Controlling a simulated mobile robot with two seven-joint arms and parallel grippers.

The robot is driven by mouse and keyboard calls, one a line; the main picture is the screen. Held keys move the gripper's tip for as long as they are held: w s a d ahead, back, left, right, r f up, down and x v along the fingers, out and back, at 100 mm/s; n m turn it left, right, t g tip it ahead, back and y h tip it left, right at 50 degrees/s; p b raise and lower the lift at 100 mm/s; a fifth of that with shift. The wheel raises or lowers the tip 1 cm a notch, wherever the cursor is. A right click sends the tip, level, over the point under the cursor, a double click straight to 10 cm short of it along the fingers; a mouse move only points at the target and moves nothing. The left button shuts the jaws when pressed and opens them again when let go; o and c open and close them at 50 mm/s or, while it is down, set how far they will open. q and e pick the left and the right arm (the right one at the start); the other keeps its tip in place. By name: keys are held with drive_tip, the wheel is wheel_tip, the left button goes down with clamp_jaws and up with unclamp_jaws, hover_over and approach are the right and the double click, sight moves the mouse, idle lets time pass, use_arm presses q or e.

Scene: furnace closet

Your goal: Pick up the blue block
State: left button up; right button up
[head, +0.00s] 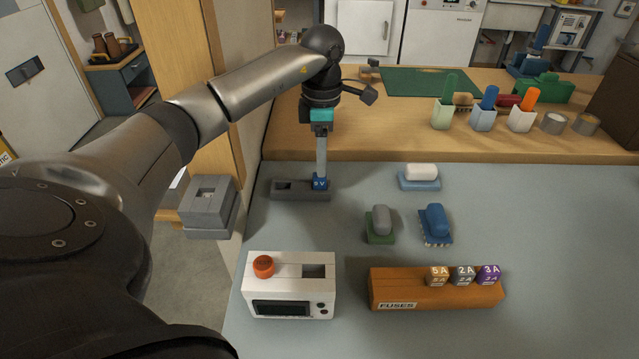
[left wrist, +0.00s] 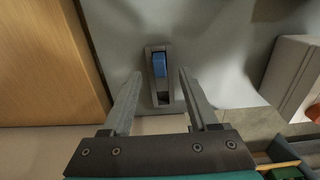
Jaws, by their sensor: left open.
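The blue block (head: 320,184), a small cube with pale lettering, sits in the right end of a dark grey two-slot holder (head: 300,194) on the grey worktop. In the left wrist view the blue block (left wrist: 159,65) fills the far slot of the holder, and the near slot is empty and dark. My left gripper (head: 321,172) points down over the block. In the left wrist view the open fingers (left wrist: 160,73) lie to either side of the holder, with nothing between them clearly gripped. Their exact height above the block is hard to tell. My right gripper is not in view.
A white box with a red knob (head: 290,285) and an orange fuse rack (head: 430,292) with several cubes stand in front. Brush-like blocks, one of them blue (head: 436,220), lie to the right. A wooden ledge (head: 400,143) runs behind. The worktop's far right is clear.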

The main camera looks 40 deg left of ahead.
sight(320, 184)
use_arm(q)
drive_tip(key=shift+f, duration=0.25)
wheel_tip(320, 184, down, 5)
drive_tip(key=shift+s+a+b, duration=0.1)
drive_tip(key=shift+a+b, duration=0.05)
drive_tip(key=shift+b, duration=0.5)
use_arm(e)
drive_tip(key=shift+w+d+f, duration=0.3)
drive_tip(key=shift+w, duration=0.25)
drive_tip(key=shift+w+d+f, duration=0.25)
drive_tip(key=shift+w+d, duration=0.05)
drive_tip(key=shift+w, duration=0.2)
use_arm(q)
clamp_jaws()
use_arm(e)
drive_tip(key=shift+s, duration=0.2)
